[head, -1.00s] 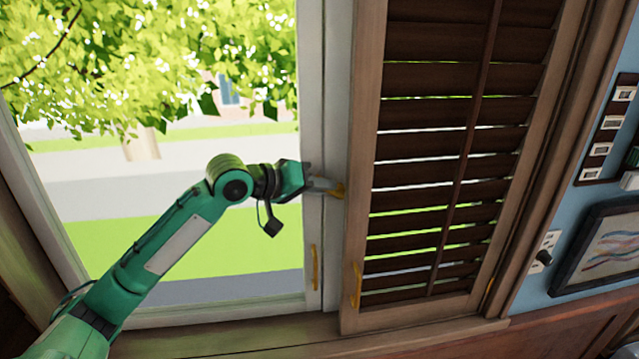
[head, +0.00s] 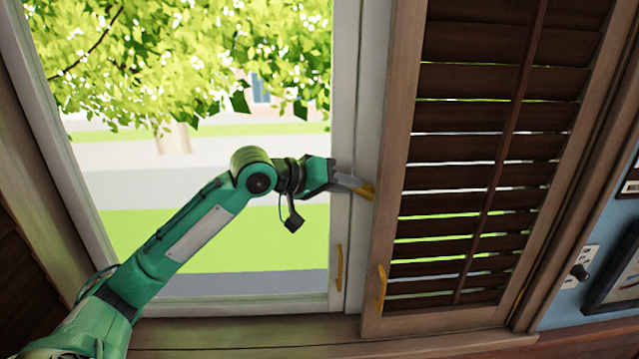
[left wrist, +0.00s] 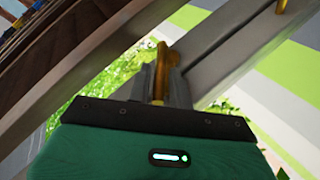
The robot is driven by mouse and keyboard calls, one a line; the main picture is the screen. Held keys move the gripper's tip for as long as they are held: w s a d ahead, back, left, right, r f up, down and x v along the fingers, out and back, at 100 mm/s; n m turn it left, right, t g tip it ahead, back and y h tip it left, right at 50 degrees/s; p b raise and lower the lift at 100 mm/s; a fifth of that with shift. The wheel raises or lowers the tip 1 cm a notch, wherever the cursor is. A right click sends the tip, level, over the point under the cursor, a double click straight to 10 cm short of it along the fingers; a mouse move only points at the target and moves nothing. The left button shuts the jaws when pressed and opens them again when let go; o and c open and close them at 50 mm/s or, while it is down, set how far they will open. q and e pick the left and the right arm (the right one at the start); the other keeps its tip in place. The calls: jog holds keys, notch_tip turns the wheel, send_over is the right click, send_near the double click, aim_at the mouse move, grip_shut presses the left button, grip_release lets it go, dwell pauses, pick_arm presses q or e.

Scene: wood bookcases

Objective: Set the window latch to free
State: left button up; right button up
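The window latch (head: 366,190) is a small yellow-gold piece on the pale window frame, beside the shutter's left edge. My left gripper (head: 352,183) reaches it from the left. In the left wrist view the latch (left wrist: 160,72) stands between the two grey fingers of my left gripper (left wrist: 161,88), which look closed on it. The fingers hide part of the latch in the head view, and its exact angle is hard to tell. My right gripper is not in view.
A brown louvred shutter (head: 470,150) stands just right of the latch. Yellow handles are on the window frame (head: 338,268) and the shutter (head: 382,288). A wooden sill (head: 300,332) runs below. A framed picture (head: 610,270) hangs at far right.

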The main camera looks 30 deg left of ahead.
pick_arm(q)
jog(key=b+v, duration=0.5)
jog(key=v, duration=0.5)
jog(key=shift+s, duration=0.3)
jog(key=shift+a+r, duration=0.15)
